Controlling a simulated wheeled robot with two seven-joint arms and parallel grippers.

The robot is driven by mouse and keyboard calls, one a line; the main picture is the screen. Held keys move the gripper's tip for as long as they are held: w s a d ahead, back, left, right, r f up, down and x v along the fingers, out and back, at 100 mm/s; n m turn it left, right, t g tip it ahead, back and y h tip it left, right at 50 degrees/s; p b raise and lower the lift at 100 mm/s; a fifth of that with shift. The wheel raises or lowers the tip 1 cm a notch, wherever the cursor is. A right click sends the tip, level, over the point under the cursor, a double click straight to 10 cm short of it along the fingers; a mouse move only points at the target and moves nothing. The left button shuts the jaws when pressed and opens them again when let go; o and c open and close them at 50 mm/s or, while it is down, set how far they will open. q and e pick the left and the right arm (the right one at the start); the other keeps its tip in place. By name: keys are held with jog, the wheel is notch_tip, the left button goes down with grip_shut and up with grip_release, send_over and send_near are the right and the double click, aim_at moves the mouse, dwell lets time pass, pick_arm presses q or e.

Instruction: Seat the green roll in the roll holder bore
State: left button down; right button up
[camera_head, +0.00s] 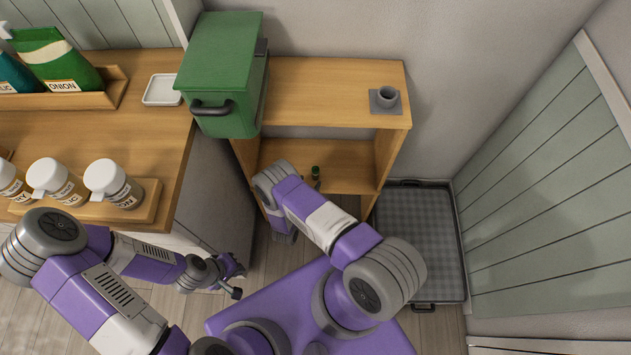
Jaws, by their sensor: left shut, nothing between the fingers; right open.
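The green roll (315,170) is small and stands on the lower shelf board. The roll holder is a grey square base with a round upright bore (386,97), on the right end of the top board; the bore looks empty. My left gripper (236,283) is shut and empty, low in the gap between the counter and the shelf unit, apart from both. My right gripper (312,181) is mostly hidden behind my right arm; only small dark tips show close to the green roll. I cannot tell whether they touch it.
A green box with a dark handle (222,75) stands on the left of the wooden shelf unit (320,88). The counter (150,130) holds jars, bags and a white dish (163,89). A grey tray (420,230) lies right of the unit. The top board's middle is clear.

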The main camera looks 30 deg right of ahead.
aim_at(314, 172)
jog(key=shift+s+d+f+m+t+h+b, duration=0.15)
jog(key=shift+t+h+b, duration=0.15)
jog(key=shift+h, duration=0.25)
jog(key=shift+a+f+m+t+h+b, duration=0.1)
jog(key=shift+m+t+h+b, duration=0.15)
jog(key=shift+h, duration=0.3)
jog(key=shift+x, duration=0.9)
jog(key=x, duration=0.1)
jog(key=b+x, duration=0.1)
jog(key=x, duration=0.1)
jog(key=b+x, duration=0.1)
jog(key=x, duration=0.1)
jog(key=shift+w+r, duration=0.2)
jog(key=shift+r, duration=0.1)
pick_arm(q)
notch_tip(314, 172, down, 4)
jog(key=shift+r, duration=0.1)
pick_arm(e)
jog(key=shift+c, duration=0.2)
jog(key=c, duration=1)
